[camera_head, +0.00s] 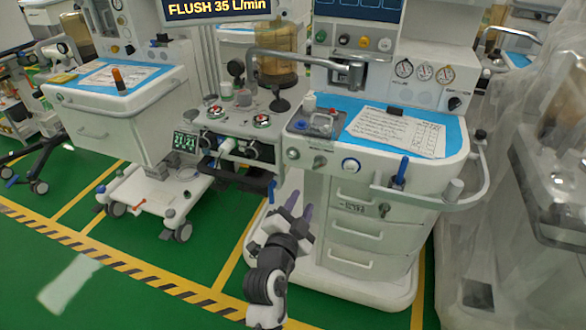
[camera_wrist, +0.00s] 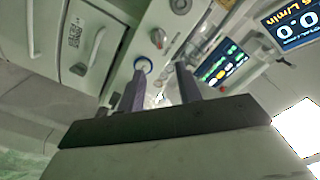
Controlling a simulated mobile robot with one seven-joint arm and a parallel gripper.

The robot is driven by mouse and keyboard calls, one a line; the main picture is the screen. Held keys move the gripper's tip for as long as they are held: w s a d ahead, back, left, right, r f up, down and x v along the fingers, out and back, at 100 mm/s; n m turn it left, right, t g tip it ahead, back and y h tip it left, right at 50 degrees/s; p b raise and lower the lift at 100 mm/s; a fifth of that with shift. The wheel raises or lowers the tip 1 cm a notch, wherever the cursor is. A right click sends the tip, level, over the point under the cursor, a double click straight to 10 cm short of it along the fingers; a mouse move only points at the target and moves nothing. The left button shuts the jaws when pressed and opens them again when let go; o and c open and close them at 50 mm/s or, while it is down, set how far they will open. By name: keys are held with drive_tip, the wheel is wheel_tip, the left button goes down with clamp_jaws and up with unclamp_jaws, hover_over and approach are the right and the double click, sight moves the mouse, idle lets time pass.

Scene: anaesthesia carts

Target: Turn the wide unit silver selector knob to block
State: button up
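The wide unit (camera_head: 345,190) is the white cart with drawers at centre right. A small silver knob (camera_head: 320,161), apparently the selector, sits on its front edge, left of a blue-ringed round knob (camera_head: 350,165). In the wrist view the silver knob (camera_wrist: 158,38) shows beyond the fingers, above the blue-ringed knob (camera_wrist: 143,65). Its pointer setting and any labels are too small to read. My gripper (camera_head: 299,208) is below and in front of that edge, apart from the knob. In the wrist view my gripper (camera_wrist: 158,85) has its two fingers spread with nothing between them.
Another round silver fitting (camera_head: 293,153) is left of the selector. A blue-handled item (camera_head: 400,170) and a side rail (camera_head: 470,190) stick out at right. A smaller module with a hose (camera_head: 235,145) stands close at left. Green floor in front is open.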

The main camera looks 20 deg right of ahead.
sight(319, 166)
drive_tip(key=p+x, duration=0.3)
drive_tip(key=x, duration=1)
drive_tip(key=shift+w+d+p, duration=0.25)
drive_tip(key=shift+d+p, duration=0.05)
drive_tip(key=shift+d, duration=0.05)
clamp_jaws()
